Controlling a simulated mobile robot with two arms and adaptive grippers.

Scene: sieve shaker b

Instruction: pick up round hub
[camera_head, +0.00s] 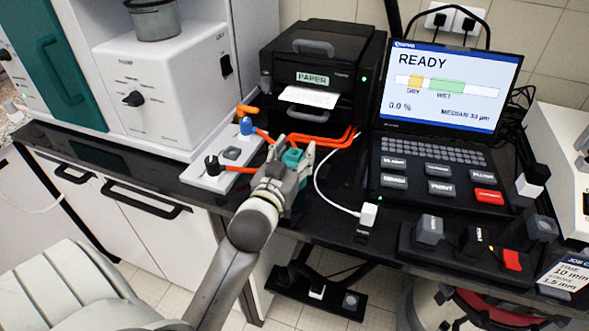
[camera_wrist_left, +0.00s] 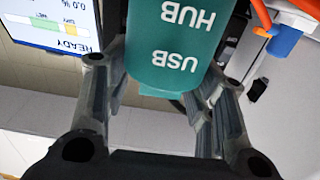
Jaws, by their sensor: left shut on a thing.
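The round hub (camera_head: 292,157) is a teal piece held in my left gripper (camera_head: 291,168) in the head view, near the front edge of the black bench. In the left wrist view the hub (camera_wrist_left: 176,45) is large, with upside-down white "USB HUB" lettering, between the fingers of the gripper (camera_wrist_left: 165,115). The left gripper is shut on it. The fingers hide part of the hub, and I cannot tell whether its underside touches the bench. My right gripper is not in view.
A white power strip (camera_head: 207,176) with plugs and orange cables (camera_head: 325,140) lies close by. A black printer (camera_head: 322,65) stands behind. A laptop (camera_head: 440,130) is to the right, and a white cable with a plug (camera_head: 368,214) lies before it.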

